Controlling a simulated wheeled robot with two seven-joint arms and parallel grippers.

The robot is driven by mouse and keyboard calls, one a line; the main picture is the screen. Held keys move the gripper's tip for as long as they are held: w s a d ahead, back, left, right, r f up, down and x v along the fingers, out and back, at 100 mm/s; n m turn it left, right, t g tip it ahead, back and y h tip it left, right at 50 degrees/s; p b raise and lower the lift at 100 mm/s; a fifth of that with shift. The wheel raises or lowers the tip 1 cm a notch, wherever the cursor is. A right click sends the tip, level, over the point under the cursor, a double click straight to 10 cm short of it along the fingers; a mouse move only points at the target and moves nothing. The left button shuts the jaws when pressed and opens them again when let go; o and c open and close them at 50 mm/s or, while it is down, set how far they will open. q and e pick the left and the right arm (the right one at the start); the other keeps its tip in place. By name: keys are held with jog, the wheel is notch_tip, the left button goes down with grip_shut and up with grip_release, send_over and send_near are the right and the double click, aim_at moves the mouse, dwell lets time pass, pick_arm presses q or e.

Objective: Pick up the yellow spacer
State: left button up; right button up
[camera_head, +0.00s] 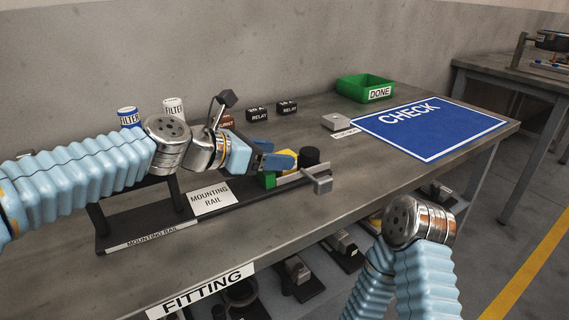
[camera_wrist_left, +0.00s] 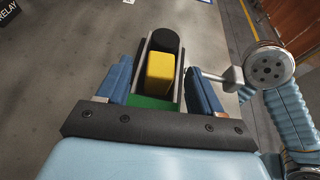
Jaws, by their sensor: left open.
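The yellow spacer (camera_wrist_left: 160,71) is a small rounded block in the left wrist view. It sits in a grey channel with a green part (camera_wrist_left: 152,103) on the near side and a black round end (camera_wrist_left: 166,41) beyond it. In the head view the spacer (camera_head: 291,155) is mostly hidden behind my gripper's fingers. My left gripper (camera_head: 277,154) is open, with its blue fingers on either side of the channel; it also shows in the left wrist view (camera_wrist_left: 160,84). I cannot tell whether the fingers touch anything. My right gripper is not visible; only my right arm shows.
The channel is at the right end of the mounting rail (camera_head: 150,222), with a grey lever (camera_head: 320,184) sticking out at its front. Relay boxes (camera_head: 258,114), filters (camera_head: 128,117) and a green DONE bin (camera_head: 364,88) stand behind. The blue CHECK mat (camera_head: 430,130) is clear.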

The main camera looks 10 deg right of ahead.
pick_arm(q)
jog(key=shift+w+d+f, duration=0.1)
jog(key=shift+d, duration=0.25)
jog(key=shift+c, duration=0.5)
jog(key=c, duration=1)
